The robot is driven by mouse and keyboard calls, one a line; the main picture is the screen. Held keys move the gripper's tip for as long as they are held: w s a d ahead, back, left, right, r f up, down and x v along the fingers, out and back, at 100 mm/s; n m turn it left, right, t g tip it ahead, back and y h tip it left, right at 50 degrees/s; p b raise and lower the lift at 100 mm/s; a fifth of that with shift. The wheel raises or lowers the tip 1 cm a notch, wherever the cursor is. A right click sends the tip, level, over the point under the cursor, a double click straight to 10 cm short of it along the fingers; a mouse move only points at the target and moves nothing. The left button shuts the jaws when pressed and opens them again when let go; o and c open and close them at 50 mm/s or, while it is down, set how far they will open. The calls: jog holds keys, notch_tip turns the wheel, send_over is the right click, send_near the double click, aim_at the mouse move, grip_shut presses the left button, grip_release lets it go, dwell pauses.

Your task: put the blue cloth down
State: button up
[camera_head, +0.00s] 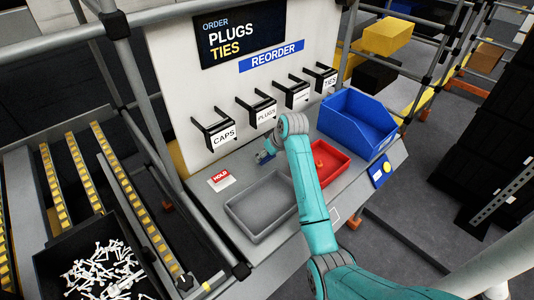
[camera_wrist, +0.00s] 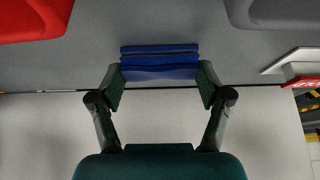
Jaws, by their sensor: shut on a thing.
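The blue cloth (camera_wrist: 160,62) looks folded in layers and sits between the fingertips of my gripper (camera_wrist: 161,76) in the wrist view. The fingers press on its left and right ends. In the head view the cloth (camera_head: 262,157) shows as a small blue patch at my gripper (camera_head: 268,150), behind the grey tray and near the upright white panel. My arm hides part of that area. I cannot tell whether the cloth touches the grey bench top (camera_wrist: 100,65).
A grey tray (camera_head: 232,213) and a red tray (camera_head: 345,158) flank my arm on the bench. A blue bin (camera_head: 350,125) stands at the right. A red-and-white HOLD sign (camera_head: 221,179) lies left. Labelled hooks (camera_head: 262,112) stick out from the white panel (camera_head: 180,60).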

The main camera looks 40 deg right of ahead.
jog(key=o, duration=1.1)
jog(key=shift+r, duration=0.1)
jog(key=v, duration=1.2)
